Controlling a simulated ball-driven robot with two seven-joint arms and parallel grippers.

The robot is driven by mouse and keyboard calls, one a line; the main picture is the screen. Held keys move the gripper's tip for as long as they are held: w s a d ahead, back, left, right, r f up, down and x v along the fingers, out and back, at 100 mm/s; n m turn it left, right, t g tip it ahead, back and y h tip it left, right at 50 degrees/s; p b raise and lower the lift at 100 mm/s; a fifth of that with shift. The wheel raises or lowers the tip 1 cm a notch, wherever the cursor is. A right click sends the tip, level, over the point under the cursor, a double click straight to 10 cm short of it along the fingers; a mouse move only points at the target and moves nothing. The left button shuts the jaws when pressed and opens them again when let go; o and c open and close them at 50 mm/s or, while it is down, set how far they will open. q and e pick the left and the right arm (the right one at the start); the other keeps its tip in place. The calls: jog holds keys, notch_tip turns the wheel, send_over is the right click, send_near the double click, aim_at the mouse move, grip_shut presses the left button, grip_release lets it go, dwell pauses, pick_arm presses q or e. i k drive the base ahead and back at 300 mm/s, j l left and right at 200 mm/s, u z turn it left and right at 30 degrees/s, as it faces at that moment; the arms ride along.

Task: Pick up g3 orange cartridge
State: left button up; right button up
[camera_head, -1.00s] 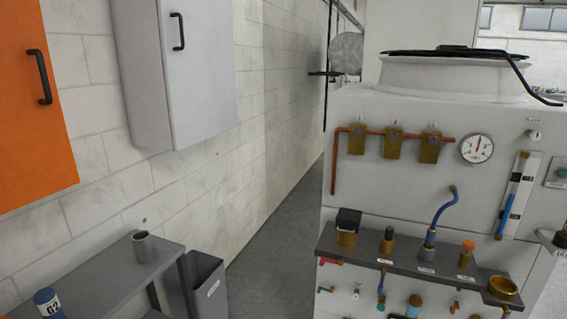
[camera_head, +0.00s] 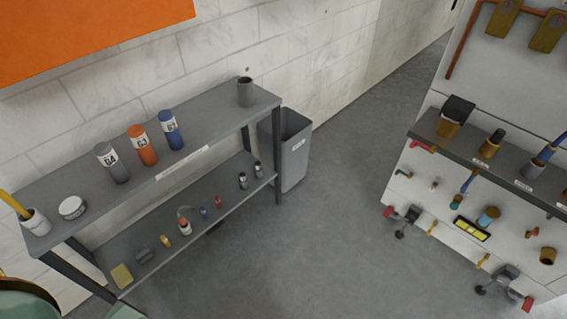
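The orange g3 cartridge (camera_head: 142,146) stands upright on the top shelf of the grey rack (camera_head: 222,124). It has a white label band marked G3. A grey cartridge labelled G4 (camera_head: 113,163) stands to its left, and a blue cartridge (camera_head: 171,130) with a white label stands to its right. There are small gaps between the cartridges. Neither of my grippers shows in the head view.
A grey cup (camera_head: 246,92) stands at the shelf's right end. A round white tin (camera_head: 72,208) and a white pot (camera_head: 36,222) are at its left. Small parts lie on the lower shelf (camera_head: 212,232). A grey bin (camera_head: 292,152) stands beside the rack. The floor (camera_head: 310,260) is clear.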

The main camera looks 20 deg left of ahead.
aim_at(136, 133)
jog(key=u, duration=1.7)
